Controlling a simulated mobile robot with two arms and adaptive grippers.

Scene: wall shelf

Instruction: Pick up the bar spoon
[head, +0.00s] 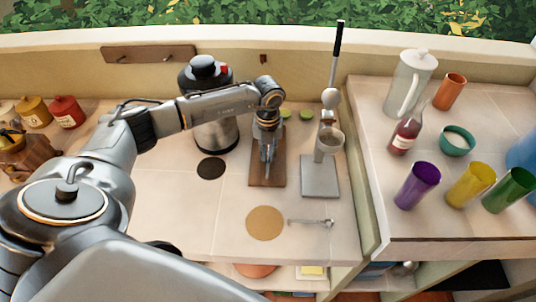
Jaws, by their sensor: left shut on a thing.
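The bar spoon (311,222) appears to be the thin silver utensil lying on the pale counter, just right of the round cork mat (265,223). My left gripper (267,163) points down over the brown cutting board (267,180), behind and left of the spoon and clearly apart from it. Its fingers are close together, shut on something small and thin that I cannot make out. My right gripper is not in view.
A citrus press (319,182) with a tall lever stands right of the board. A black and steel canister (216,135) stands to the left. A raised counter at right holds a white pitcher (411,83), a red bottle (405,136) and several cups. The front left counter is clear.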

